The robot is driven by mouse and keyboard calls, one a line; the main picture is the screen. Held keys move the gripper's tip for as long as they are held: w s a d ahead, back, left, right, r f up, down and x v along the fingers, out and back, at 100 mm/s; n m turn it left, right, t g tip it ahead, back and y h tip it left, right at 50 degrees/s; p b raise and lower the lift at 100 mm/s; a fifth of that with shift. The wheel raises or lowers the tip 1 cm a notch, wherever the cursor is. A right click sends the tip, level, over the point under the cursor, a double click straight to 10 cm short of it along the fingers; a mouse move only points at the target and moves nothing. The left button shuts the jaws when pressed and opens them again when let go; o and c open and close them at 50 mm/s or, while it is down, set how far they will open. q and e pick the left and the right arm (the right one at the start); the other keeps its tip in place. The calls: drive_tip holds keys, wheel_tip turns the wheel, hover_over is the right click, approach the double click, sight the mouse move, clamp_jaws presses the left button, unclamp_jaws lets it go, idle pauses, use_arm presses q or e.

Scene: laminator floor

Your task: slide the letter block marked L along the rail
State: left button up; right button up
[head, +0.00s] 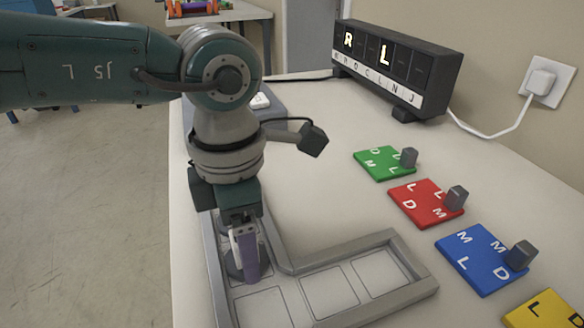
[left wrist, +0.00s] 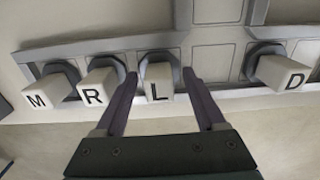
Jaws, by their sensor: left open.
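In the left wrist view, the white letter block marked L (left wrist: 159,87) stands on a dark grey base in the grey rail (left wrist: 110,45). My left gripper (left wrist: 160,75) is open, with one purple finger on each side of that block. I cannot tell whether either finger touches it. Blocks marked M (left wrist: 45,92) and R (left wrist: 97,88) are to its left, and one marked D (left wrist: 282,74) is farther right. In the head view, my left gripper (head: 247,258) points down into the near-left arm of the rail (head: 405,293), mostly hiding the blocks. My right gripper is not in view.
A black display box (head: 395,65) shows lit letters R and L. Green (head: 378,165), red (head: 420,207), blue (head: 475,265) and yellow (head: 545,312) lettered tiles with grey knobs lie right of the rail. The rail's right-hand cells look empty.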

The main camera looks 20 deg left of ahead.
use_arm(q)
wheel_tip(320, 180, up, 10)
drive_tip(key=shift+p, duration=0.5)
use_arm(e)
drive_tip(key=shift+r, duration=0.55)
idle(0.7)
